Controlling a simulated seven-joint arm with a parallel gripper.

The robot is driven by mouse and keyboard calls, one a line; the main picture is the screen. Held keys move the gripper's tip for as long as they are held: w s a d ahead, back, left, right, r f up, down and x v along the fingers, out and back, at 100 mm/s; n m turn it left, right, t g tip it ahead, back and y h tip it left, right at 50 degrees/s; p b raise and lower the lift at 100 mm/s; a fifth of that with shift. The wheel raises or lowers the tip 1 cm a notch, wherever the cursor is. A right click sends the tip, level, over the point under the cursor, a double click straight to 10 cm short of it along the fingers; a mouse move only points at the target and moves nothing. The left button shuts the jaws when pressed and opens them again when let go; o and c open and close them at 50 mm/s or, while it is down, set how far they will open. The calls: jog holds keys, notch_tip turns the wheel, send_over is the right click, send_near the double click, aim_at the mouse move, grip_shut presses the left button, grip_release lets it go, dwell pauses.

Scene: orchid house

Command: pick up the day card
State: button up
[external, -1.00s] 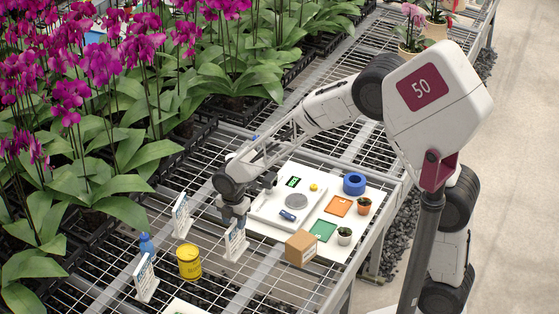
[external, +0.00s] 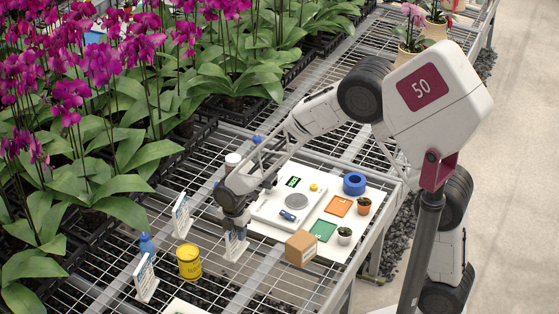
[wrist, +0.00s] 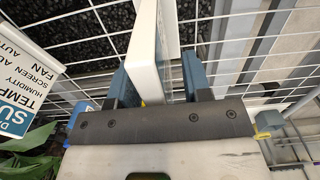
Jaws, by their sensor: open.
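Three white cards with blue headings stand upright on the bench: one (external: 181,216) at the back, one (external: 235,246) under my gripper, one (external: 146,279) at the front left. Their headings are too small to read in the external view. My gripper (external: 236,229) points down over the middle card and hides its upper part. In the wrist view my gripper (wrist: 160,82) is open, with a white card (wrist: 147,50) seen nearly edge-on between its fingers. Another card (wrist: 30,75) at left shows a cut-off blue heading and "HUMIDITY", "SCREEN", "FAN".
A yellow tin (external: 189,262) and a blue-capped bottle (external: 147,246) stand left of the gripper. Orchids crowd the left.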

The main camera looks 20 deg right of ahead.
jog(key=shift+c, duration=0.3)
grip_shut()
jog(key=shift+r, duration=0.15)
jog(key=shift+r, duration=4.9)
